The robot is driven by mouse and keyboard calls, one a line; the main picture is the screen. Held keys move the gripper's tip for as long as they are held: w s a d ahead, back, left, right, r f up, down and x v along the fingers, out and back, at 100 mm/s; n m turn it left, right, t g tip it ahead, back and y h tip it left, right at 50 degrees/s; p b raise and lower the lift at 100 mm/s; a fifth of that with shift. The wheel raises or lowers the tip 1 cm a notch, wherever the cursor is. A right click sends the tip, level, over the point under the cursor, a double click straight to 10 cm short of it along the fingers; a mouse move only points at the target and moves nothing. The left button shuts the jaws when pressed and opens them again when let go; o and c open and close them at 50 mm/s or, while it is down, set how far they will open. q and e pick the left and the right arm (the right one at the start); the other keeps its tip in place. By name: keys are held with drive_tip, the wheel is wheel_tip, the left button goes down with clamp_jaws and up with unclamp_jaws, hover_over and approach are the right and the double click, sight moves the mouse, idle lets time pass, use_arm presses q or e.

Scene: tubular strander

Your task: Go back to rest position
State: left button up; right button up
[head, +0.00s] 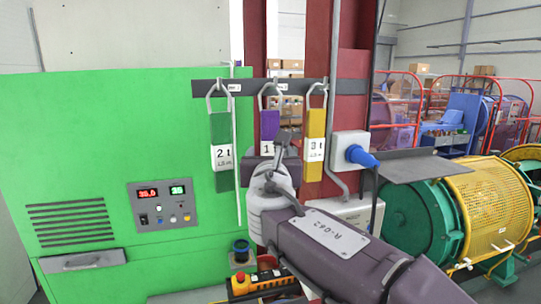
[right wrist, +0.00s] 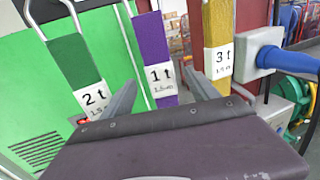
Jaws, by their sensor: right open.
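My right gripper (head: 283,150) reaches up from the lower right in the head view, in front of the purple 1 t sling (head: 270,124). In the right wrist view the gripper (right wrist: 162,88) is open, its fingers spread on either side of the purple sling (right wrist: 152,42). I cannot tell how near the sling is. The purple sling hangs from its hook, its lower part hidden by the gripper in the head view. The left gripper is not in view.
A green 2 t sling (head: 221,130) and a yellow 3 t sling (head: 316,123) hang either side on the dark rail (head: 243,87). A green cabinet (head: 90,140) stands left.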

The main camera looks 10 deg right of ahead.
drive_tip(key=b+v, duration=0.1)
drive_tip(key=v, duration=0.5)
drive_tip(key=w+d+f+m+g+h+b, duration=0.15)
drive_tip(key=d+f+b, duration=0.3)
drive_tip(key=f, duration=0.55)
drive_tip(key=w+d+f+m+g+h+b, duration=0.1)
drive_tip(key=d+f+g+b, duration=0.3)
drive_tip(key=f, duration=0.6)
drive_tip(key=s+d+f+m+g+b, duration=0.1)
drive_tip(key=s+d+f+m+g, duration=0.1)
drive_tip(key=f, duration=0.5)
drive_tip(key=s+d+f+m+g, duration=0.1)
drive_tip(key=s+f+m+g, duration=0.15)
drive_tip(key=f, duration=0.55)
drive_tip(key=s+d+f+m+g+b, duration=0.1)
drive_tip(key=s+d+f+m, duration=0.15)
drive_tip(key=f, duration=0.45)
drive_tip(key=s+a+f+m+g+y+b, duration=0.1)
drive_tip(key=s+a+f+m+g+y, duration=0.1)
drive_tip(key=s+f+m, duration=0.5)
drive_tip(key=s+a+f+m+g+y+b, duration=0.1)
drive_tip(key=s+a+f+m+g+y, duration=0.2)
drive_tip(key=s+a+f+m, duration=0.4)
wheel_tip(320, 180, down, 5)
drive_tip(key=m+y, duration=0.1)
drive_tip(key=m, duration=0.9)
drive_tip(key=shift+s+y, duration=0.35)
drive_tip(key=shift+r, duration=0.1)
